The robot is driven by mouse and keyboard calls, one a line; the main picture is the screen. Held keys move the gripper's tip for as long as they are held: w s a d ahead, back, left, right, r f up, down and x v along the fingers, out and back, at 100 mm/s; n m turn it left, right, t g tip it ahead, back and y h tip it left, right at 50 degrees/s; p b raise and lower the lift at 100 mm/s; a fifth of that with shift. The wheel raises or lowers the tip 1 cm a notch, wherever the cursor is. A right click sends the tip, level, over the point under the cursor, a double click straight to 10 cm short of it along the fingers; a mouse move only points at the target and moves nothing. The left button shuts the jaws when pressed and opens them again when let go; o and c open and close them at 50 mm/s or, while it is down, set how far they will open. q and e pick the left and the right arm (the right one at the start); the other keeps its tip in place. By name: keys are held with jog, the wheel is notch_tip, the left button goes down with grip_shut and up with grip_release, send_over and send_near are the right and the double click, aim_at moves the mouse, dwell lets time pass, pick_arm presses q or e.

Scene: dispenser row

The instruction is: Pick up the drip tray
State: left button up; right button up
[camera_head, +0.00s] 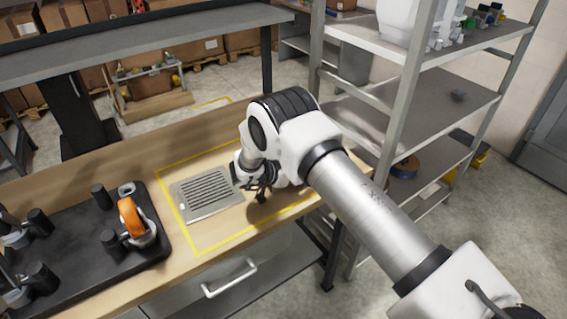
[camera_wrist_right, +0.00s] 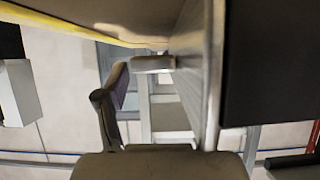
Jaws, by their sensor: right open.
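The drip tray (camera_head: 207,193) is a flat grey metal plate with dark slots. It lies on the wooden worktop inside a yellow taped outline in the head view. My right gripper (camera_head: 250,186) is low over the worktop at the tray's right edge; the arm partly hides its fingers. I cannot tell whether it touches the tray. In the right wrist view the open fingers (camera_wrist_right: 138,76) show close up, and I cannot tell for certain whether the tray is between them. My left gripper is not in view.
A black base (camera_head: 85,262) with dark posts and an orange-and-metal part (camera_head: 136,220) stands left of the tray. A metal shelf rack (camera_head: 440,95) stands beyond the worktop's right end. A drawer handle (camera_head: 230,278) shows below the front edge. Bare worktop lies behind the tray.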

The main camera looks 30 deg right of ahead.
jog(key=shift+a, duration=0.1)
grip_shut()
jog(key=shift+r, duration=0.15)
